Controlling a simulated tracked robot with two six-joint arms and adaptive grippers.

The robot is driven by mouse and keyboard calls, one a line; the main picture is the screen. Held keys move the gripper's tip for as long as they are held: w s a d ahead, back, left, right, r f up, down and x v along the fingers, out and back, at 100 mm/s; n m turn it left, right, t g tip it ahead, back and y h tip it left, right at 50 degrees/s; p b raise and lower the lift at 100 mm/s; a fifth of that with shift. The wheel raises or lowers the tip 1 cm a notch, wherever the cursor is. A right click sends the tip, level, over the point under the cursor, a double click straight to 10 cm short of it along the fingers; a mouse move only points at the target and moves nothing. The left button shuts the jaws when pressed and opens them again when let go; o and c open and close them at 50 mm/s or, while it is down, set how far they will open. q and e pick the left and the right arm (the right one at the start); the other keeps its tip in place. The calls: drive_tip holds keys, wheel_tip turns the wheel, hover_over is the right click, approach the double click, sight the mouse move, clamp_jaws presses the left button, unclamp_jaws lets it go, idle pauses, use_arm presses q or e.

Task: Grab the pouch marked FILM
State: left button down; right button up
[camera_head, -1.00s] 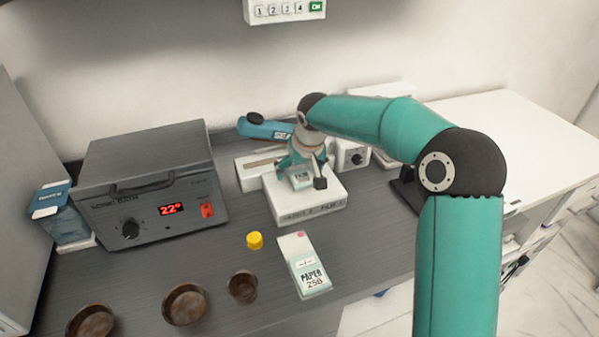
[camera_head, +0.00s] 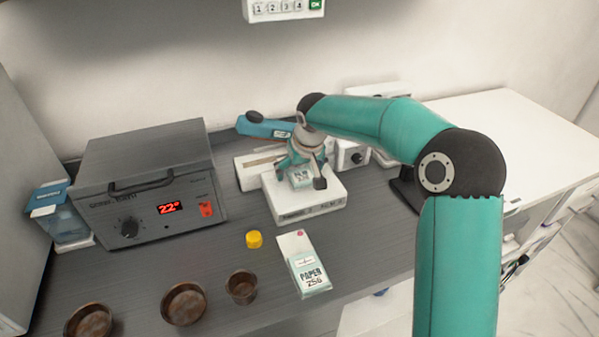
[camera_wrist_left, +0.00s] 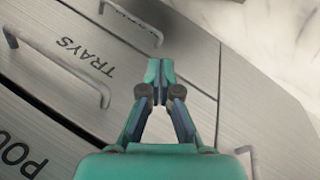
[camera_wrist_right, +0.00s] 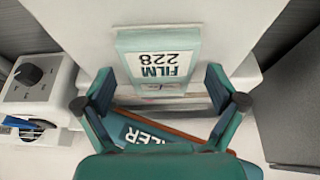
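The pouch marked FILM 228 (camera_wrist_right: 158,66) is pale with a teal border and lies on a white block (camera_head: 313,211) in the middle of the counter. In the head view the pouch (camera_head: 300,179) is partly hidden by my right gripper (camera_head: 304,164). My right gripper also shows in the right wrist view (camera_wrist_right: 158,82), open, with its fingers apart on either side of the pouch's lower end. I cannot tell whether they touch it. My left gripper (camera_wrist_left: 155,70) is shut and empty, above drawer fronts, one marked TRAYS (camera_wrist_left: 85,58).
A pouch marked PAPER (camera_head: 308,272) lies in front, beside a yellow cap (camera_head: 254,239). Brown dishes (camera_head: 184,304) line the front edge. A grey heater box (camera_head: 150,190) stands left. A teal sealer (camera_head: 262,129) lies behind the white block.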

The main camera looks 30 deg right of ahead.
drive_tip(key=c, duration=0.9)
drive_tip(key=shift+c, duration=0.2)
drive_tip(key=shift+r, duration=0.1)
